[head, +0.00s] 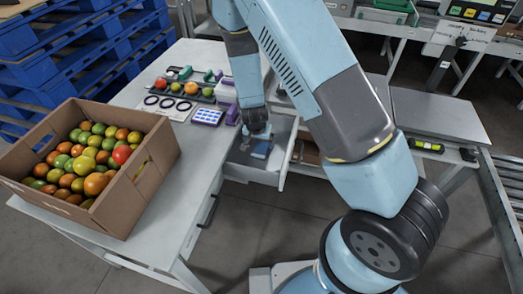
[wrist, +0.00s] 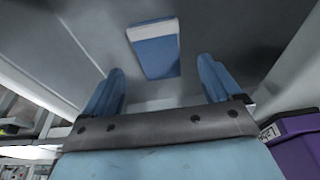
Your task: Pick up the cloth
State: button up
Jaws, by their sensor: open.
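A folded blue cloth (wrist: 155,55) with a pale band along one end lies on the grey floor of an open drawer (wrist: 225,25). In the head view the open drawer (head: 250,174) sticks out beside the white table. My gripper (head: 260,141) points down into the drawer. In the wrist view its two blue fingers (wrist: 162,85) are spread apart with nothing between them. The cloth lies beyond the fingertips, roughly centred between them, and no contact shows. In the head view my gripper partly hides the cloth.
A cardboard box (head: 155,165) of mixed tomatoes stands on the white table (head: 185,147). A sizing card (head: 168,106), a blue-and-white tray (head: 207,116) and purple items (head: 225,92) lie near the drawer. Blue pallets (head: 75,45) are stacked behind.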

aim_at(261, 148)
jog(key=shift+x, duration=2.3)
jog(key=shift+d, duration=0.1)
jog(key=c, duration=1.1)
jog(key=shift+c, duration=0.2)
jog(key=shift+r, duration=0.1)
